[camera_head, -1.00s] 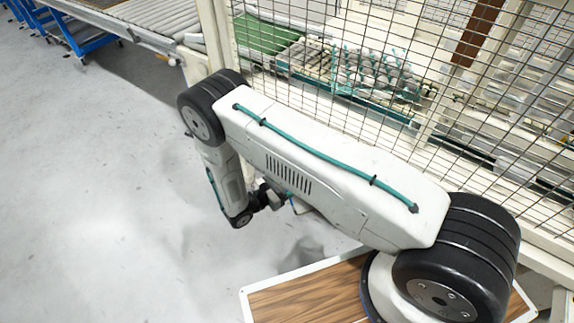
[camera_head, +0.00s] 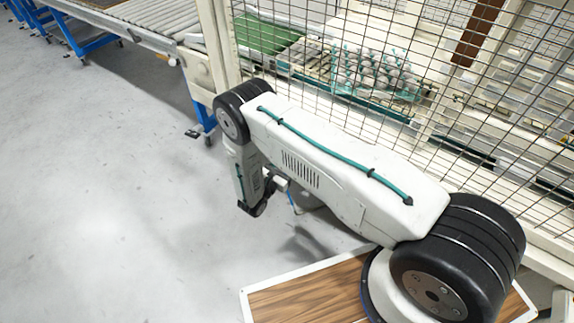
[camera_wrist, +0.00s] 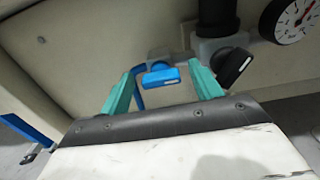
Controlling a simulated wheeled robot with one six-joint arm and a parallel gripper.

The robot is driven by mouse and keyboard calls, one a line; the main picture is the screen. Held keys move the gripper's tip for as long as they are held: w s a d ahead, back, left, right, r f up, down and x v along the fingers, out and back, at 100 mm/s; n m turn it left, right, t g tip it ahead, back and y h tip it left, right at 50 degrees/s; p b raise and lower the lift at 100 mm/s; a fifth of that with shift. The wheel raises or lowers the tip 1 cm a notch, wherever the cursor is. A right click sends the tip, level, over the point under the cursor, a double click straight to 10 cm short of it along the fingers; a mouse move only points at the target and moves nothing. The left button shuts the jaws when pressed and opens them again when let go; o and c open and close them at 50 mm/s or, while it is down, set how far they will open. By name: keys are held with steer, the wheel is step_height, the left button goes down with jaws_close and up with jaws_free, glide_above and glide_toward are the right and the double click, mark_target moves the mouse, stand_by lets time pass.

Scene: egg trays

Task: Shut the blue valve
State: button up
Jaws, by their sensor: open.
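The blue valve (camera_wrist: 161,76) shows in the wrist view as a blue handle on a grey fitting, with a blue pipe bending down at its left. My gripper (camera_wrist: 161,86) is open, its two teal fingers one on each side of the valve in the picture. The fingers look apart from the handle; how far it lies beyond their tips I cannot tell. In the head view my arm hides the valve, and my gripper's fingers cannot be made out there.
A black-handled valve (camera_wrist: 233,66) sits close to the right finger, below a black pipe (camera_wrist: 217,18). A round gauge (camera_wrist: 296,18) is at the upper right. A wire mesh fence (camera_head: 400,90) runs beside my arm. The grey floor (camera_head: 110,200) at left is clear.

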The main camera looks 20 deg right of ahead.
steer(key=c, duration=1)
